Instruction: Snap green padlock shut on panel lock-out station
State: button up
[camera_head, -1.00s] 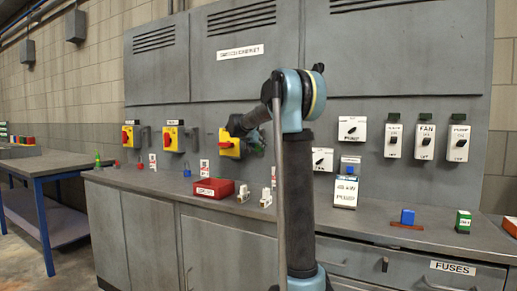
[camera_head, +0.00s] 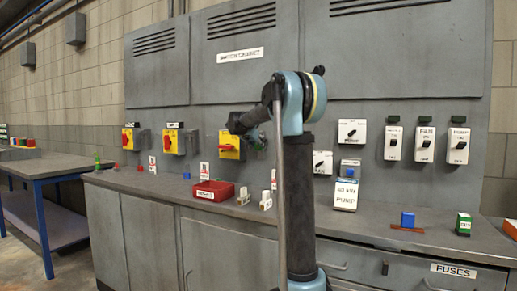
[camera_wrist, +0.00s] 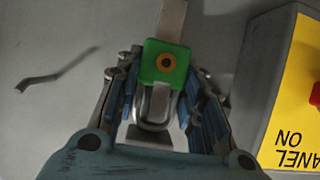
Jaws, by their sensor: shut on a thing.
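The green padlock (camera_wrist: 152,66) sits between the fingertips of my gripper (camera_wrist: 165,88) in the wrist view. Its face has a brass ring with a dark keyhole, and its metal shackle points down the picture toward my palm. A pale metal strip (camera_wrist: 172,18) runs up behind the body. I cannot tell whether the shackle passes through anything or is closed. The yellow panel station (camera_wrist: 288,110), labelled PANEL ON upside down, is just to the right. In the head view my gripper (camera_head: 256,141) is at the right side of this yellow station (camera_head: 229,146), partly hidden by my arm.
Two more yellow stations (camera_head: 127,139) with red handles are farther left. Switches (camera_head: 457,145) line the cabinet at right. A blue-legged table (camera_head: 45,168) stands at left.

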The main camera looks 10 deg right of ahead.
jog(key=shift+r, duration=0.4)
jog(key=shift+f, duration=0.55)
jog(key=o, duration=1.2)
jog(key=v, duration=1.2)
jog(key=shift+s+f, duration=0.1)
